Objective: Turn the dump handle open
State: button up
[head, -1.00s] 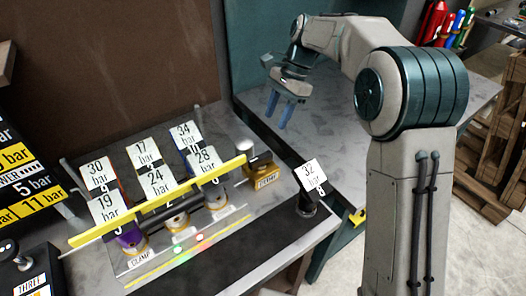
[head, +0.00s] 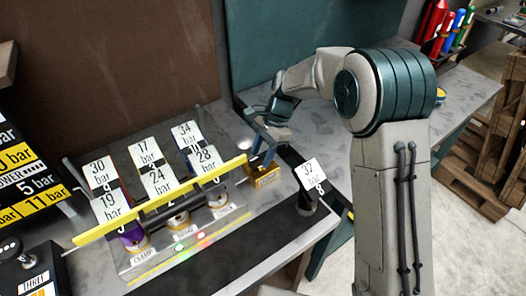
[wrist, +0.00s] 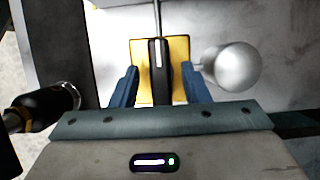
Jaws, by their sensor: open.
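The yellow dump block (head: 264,180) sits at the right end of the rack, with a small label on its front that is hard to read. In the wrist view a black handle (wrist: 155,68) with a white mark stands over the yellow block (wrist: 178,50). My gripper (head: 262,150) is open just above the block. In the wrist view, the blue fingers of my gripper (wrist: 159,78) are on either side of the black handle, with gaps to it. A silver ball knob (wrist: 232,67) sits just right of the right finger.
The tilting rack holds several canisters with bar tags, behind a yellow bar (head: 165,200). A single canister tagged 32 (head: 307,203) stands right of the dump block; a dark cylinder (wrist: 45,108) is at left in the wrist view. Green and red lights glow at the rack's front.

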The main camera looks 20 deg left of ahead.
grip_shut()
jog(key=shift+d, duration=0.1)
